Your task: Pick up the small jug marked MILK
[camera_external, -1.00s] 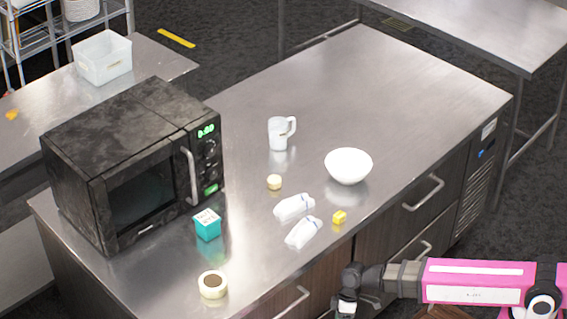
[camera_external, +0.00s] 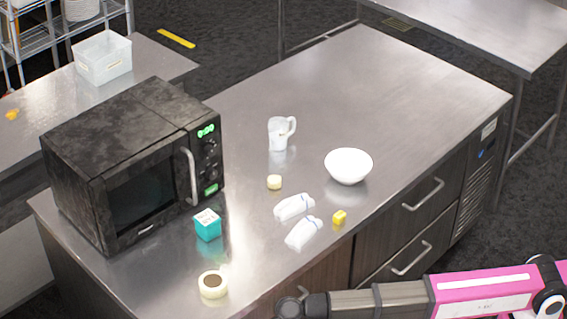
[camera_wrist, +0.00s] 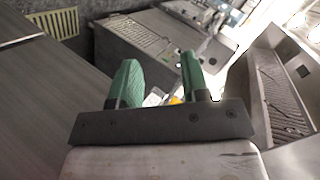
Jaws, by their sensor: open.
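A small white jug (camera_external: 278,134) with a handle on its right side stands upright on the steel counter (camera_external: 380,95), behind the bowl and to its left. No lettering on it can be read. My gripper, with two green fingers, shows in the wrist view (camera_wrist: 160,62); it is open with nothing held between the fingers. In the external view my arm reaches in from the lower right, and its end is low at the counter's front edge, well away from the jug. The gripper's fingers are cut off or hidden there.
A white bowl (camera_external: 348,166), two white packets (camera_external: 294,207), a yellow cube (camera_external: 339,217), a small pale round piece (camera_external: 274,182), a teal box (camera_external: 207,225) and a tape-like roll (camera_external: 212,285) lie on the counter. A black microwave (camera_external: 135,165) stands left. The counter's back right is clear.

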